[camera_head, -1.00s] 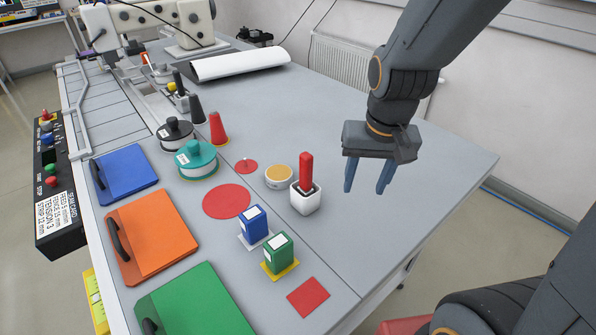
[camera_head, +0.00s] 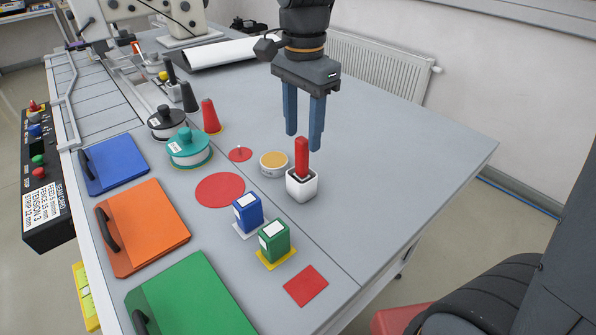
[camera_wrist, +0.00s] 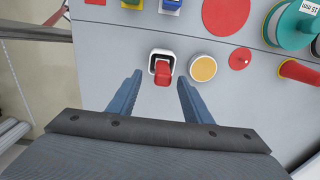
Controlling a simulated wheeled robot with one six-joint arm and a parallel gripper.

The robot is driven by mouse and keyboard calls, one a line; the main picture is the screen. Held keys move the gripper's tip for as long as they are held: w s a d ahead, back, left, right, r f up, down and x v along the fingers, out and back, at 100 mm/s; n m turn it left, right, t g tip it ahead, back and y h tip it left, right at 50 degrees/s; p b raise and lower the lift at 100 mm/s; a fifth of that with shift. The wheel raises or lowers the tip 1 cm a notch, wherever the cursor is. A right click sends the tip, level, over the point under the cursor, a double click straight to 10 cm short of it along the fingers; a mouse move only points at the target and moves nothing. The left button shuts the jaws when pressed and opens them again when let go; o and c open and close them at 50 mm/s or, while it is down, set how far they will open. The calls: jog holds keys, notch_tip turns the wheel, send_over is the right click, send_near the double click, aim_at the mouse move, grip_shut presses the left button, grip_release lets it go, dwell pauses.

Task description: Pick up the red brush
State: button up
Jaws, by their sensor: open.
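The red brush (camera_head: 301,158) stands upright in a small white square holder (camera_head: 302,189) on the grey table. In the wrist view the red brush (camera_wrist: 162,100) shows in its white holder (camera_wrist: 162,55), just beyond and between the blue fingertips. My gripper (camera_head: 303,143) is open and points down, with its fingertips near the height of the brush top and seemingly behind it. In the wrist view my gripper (camera_wrist: 160,78) has nothing between its fingers. The brush's lower end is hidden inside the holder.
A yellow-topped round tin (camera_head: 274,164) stands close to the holder's left. Blue (camera_head: 247,212) and green (camera_head: 273,243) boxes stand in front. A red cone (camera_head: 210,116) and teal spool (camera_head: 188,148) stand farther left. The table to the right is clear.

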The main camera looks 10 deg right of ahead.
aim_at(302, 156)
notch_tip(302, 156, down, 2)
jog(key=shift+f+p, duration=0.25)
jog(key=shift+p, duration=0.1)
jog(key=shift+w+f+p, duration=0.2)
jog(key=shift+f+p, duration=0.3)
jog(key=shift+f, duration=0.8)
jog(key=shift+w+f+p, duration=0.15)
jog(key=shift+f+p, duration=0.35)
jog(key=shift+f, duration=0.8)
jog(key=c, duration=1.1)
jog(key=shift+c, duration=0.2)
jog(key=shift+r, duration=0.1)
notch_tip(302, 156, up, 10)
jog(key=b, duration=0.2)
jog(key=shift+b, duration=0.3)
